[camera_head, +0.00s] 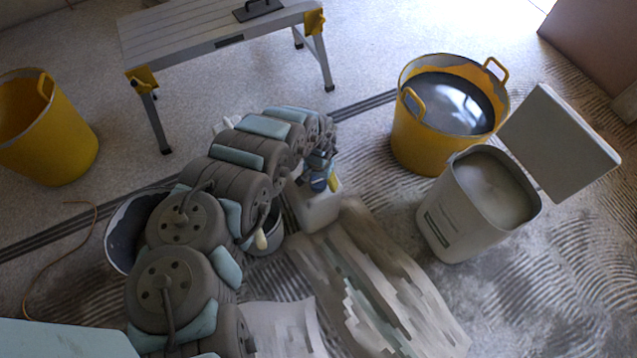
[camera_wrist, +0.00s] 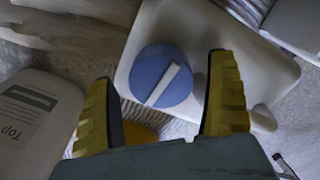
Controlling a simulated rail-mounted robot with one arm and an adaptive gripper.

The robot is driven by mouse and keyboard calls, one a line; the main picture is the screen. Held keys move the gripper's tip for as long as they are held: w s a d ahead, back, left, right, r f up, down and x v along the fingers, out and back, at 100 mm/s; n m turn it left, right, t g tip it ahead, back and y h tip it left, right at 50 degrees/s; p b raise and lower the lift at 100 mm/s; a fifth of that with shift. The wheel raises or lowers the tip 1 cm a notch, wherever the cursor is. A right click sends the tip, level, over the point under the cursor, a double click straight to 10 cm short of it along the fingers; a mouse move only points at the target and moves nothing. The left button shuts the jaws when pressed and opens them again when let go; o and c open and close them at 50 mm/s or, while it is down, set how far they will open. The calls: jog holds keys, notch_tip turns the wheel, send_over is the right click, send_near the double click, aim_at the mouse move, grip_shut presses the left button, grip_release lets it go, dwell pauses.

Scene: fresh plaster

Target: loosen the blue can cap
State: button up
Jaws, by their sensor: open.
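The can (camera_wrist: 225,40) is white and stands on the floor; it also shows in the head view (camera_head: 316,213), partly hidden by my arm. Its round blue cap (camera_wrist: 154,88) has a raised pale bar across it, set at a slant in the wrist view. My gripper (camera_wrist: 164,72) is open, with one yellow-and-black finger on each side of the cap in the picture. Gaps show between the fingers and the cap, and nothing is held. The depth between fingertips and cap is hard to tell. In the head view, my gripper (camera_head: 322,168) is over the can, and the cap is largely hidden.
An open grey bin (camera_head: 457,225) with a raised lid and a yellow tub (camera_head: 420,140) of grey liquid stand at right. Buckets stand near my arm; another yellow tub (camera_head: 55,150) is at left. A work platform (camera_head: 200,35) stands behind. Ridged mortar covers much floor.

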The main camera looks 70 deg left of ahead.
jog(key=shift+a+f, duration=0.1)
jog(key=shift+f, duration=0.25)
jog(key=c, duration=1.2)
